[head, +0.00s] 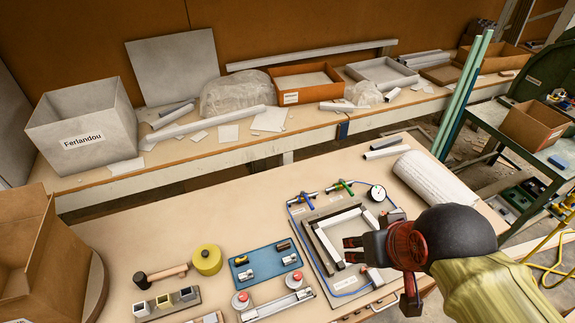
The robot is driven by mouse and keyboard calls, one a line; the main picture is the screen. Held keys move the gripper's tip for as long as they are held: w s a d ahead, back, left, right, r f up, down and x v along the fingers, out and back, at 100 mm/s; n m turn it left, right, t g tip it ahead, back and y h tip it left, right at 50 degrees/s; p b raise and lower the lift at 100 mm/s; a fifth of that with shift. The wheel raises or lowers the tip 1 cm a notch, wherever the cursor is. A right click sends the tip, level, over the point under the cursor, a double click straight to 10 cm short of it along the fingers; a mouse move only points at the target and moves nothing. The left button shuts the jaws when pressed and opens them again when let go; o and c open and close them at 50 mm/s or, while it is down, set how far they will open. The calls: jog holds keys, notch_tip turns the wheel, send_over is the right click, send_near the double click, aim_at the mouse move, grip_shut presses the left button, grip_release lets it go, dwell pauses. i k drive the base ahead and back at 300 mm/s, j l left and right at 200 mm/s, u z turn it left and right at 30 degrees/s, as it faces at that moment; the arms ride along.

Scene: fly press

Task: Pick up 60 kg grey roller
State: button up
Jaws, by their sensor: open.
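Two short grey rollers lie side by side at the far right of the near workbench, the upper one (385,143) just behind the lower one (387,152). A large pale roll (428,178) lies in front of them. I see no weight marking, so I cannot tell which of these is the 60 kg grey roller. My gripper (351,250) is open with its fingers pointing left, over the right part of a square clamped frame (325,227). It is nearer the front than the rollers and apart from them. Nothing shows between its fingers.
A pressure gauge (376,193) stands between the frame and the pale roll. A blue plate (265,262), yellow tape roll (207,260), mallet (160,276) and red-button fixture (277,304) occupy the front. The near bench (215,213) is clear at back left. Green poles (463,95) stand at right.

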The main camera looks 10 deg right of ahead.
aim_at(304, 293)
jog(key=j, duration=0.4)
jog(key=u, duration=0.4)
jog(key=l+u, duration=0.2)
jog(key=u, duration=0.25)
jog(key=k+l+u, duration=0.1)
jog(key=u, duration=0.35)
jog(key=k+l+u, duration=0.1)
jog(key=u, duration=0.3)
jog(key=k+l+u, duration=0.1)
jog(key=u, duration=0.35)
jog(key=k+l, duration=0.3)
